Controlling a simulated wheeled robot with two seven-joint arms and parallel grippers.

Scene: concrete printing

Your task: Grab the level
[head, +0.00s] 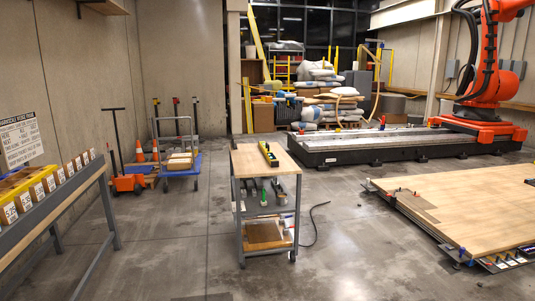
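A yellow-green level (268,154) lies on the wooden top of a grey rolling cart (252,166) near the middle of the head view. It sits near the right half of the cart top, with its long side running away from me. Nothing covers it. Neither of my grippers shows in the head view.
The cart's lower shelves hold small tools and a brown box (263,233). A cable (316,222) lies on the floor beside it. A low wooden platform (470,205) is at right, a bench with yellow boxes (30,195) at left. An orange robot arm (490,60) stands behind. Floor before the cart is clear.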

